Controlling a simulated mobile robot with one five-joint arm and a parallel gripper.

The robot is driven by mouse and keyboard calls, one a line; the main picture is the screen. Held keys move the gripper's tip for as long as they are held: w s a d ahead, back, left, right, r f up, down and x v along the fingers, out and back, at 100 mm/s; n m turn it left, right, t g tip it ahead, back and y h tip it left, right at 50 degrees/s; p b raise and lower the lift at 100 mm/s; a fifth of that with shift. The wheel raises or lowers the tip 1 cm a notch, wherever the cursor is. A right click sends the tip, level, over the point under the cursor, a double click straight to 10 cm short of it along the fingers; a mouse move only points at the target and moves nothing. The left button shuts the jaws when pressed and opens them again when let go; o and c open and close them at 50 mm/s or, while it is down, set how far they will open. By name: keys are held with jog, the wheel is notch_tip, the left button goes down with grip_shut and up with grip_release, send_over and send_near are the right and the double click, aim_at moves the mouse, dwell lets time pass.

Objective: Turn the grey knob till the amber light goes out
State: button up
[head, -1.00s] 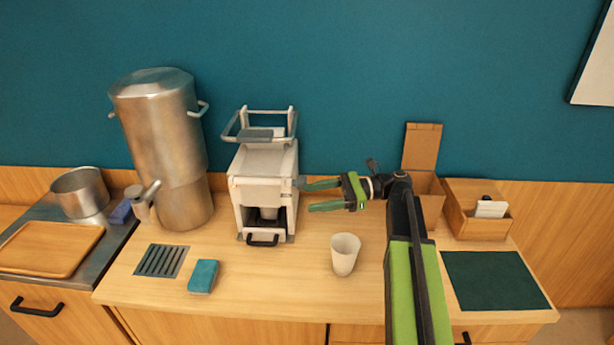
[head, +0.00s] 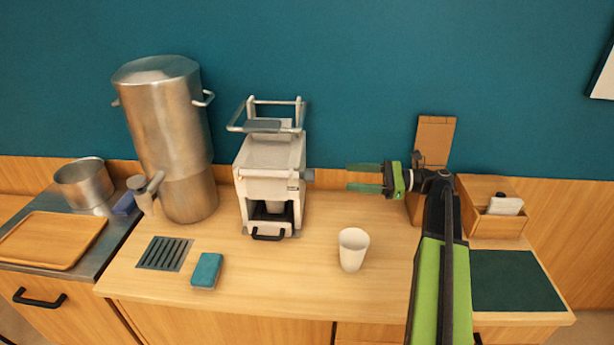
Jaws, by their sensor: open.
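The white machine (head: 268,185) stands on the counter left of centre, with a lifted handle frame on top. The grey knob (head: 308,175) sticks out of its right side, near the top. My gripper (head: 347,177) is to the right of the knob, open and empty, its green fingers pointing left toward it. A clear gap lies between the fingertips and the knob. I cannot make out an amber light on the machine.
A white cup (head: 353,250) stands on the counter below my gripper. A steel urn (head: 170,130) is left of the machine; a blue sponge (head: 206,270) lies in front. An open cardboard box (head: 434,143) and wooden box (head: 496,222) stand at right.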

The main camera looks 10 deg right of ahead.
aim_at(313, 175)
jog(key=x, duration=1.2)
jog(key=shift+w+a, duration=0.15)
jog(key=shift+a, duration=0.05)
